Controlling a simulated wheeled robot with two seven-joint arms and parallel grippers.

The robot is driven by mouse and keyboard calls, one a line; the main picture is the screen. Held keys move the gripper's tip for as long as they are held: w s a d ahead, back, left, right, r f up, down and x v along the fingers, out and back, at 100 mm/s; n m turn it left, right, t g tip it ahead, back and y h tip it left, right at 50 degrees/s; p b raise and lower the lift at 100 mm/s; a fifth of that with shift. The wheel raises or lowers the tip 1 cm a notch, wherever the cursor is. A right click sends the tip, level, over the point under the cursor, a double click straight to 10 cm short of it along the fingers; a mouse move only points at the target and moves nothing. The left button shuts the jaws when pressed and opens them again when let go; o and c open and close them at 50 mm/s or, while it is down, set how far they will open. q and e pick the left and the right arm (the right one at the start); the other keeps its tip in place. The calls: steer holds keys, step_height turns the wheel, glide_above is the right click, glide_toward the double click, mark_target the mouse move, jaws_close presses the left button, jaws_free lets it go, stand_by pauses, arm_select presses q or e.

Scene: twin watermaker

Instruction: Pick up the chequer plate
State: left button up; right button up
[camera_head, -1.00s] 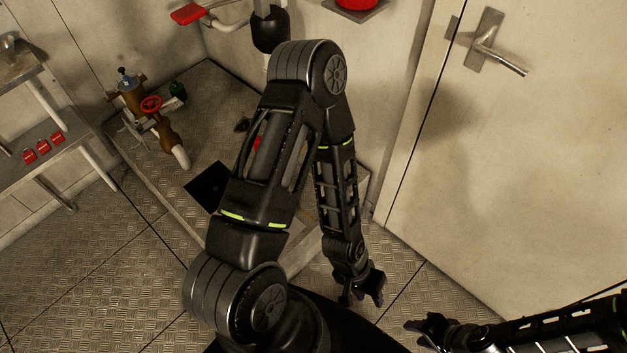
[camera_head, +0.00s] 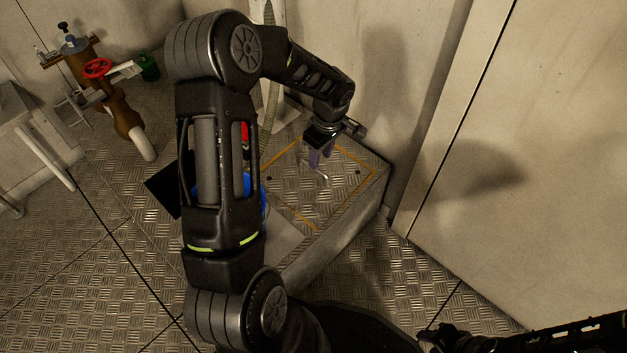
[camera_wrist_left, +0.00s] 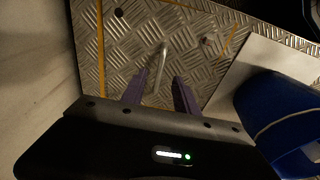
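The chequer plate (camera_head: 302,197) is a square of patterned metal edged in yellow, set in the top of the raised platform. A small metal bar handle (camera_head: 322,176) stands up from it. My left gripper (camera_head: 320,160) is over the plate, just above the handle. In the left wrist view, the purple fingers of the left gripper (camera_wrist_left: 160,88) are apart, and the handle (camera_wrist_left: 158,62) shows between and beyond them, not gripped. The plate (camera_wrist_left: 125,42) lies flat. My right gripper (camera_head: 440,336) is low at the right, partly cut off; its fingers are unclear.
A blue container (camera_wrist_left: 272,112) stands beside the plate, mostly hidden behind my left arm in the head view. A brown pipe with a red valve wheel (camera_head: 97,68) is at the far left. A wall and door (camera_head: 480,130) close off the right side.

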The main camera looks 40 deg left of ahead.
mark_target(291, 178)
arm_select(q)
steer(key=shift+w+a+r+n, duration=0.15)
steer(key=shift+a+n, duration=0.15)
steer(key=shift+a, duration=0.35)
steer(key=shift+a+f+b, duration=0.1)
steer(key=shift+f+b, duration=0.3)
steer(key=shift+f, duration=0.9)
steer(key=shift+f, duration=0.1)
steer(key=f, duration=0.1)
steer(key=f+b, duration=0.1)
steer(key=f, duration=0.1)
steer(key=f+b, duration=0.1)
steer(key=shift+a+f, duration=0.2)
steer(key=shift+a, duration=0.2)
steer(key=shift+f, duration=0.3)
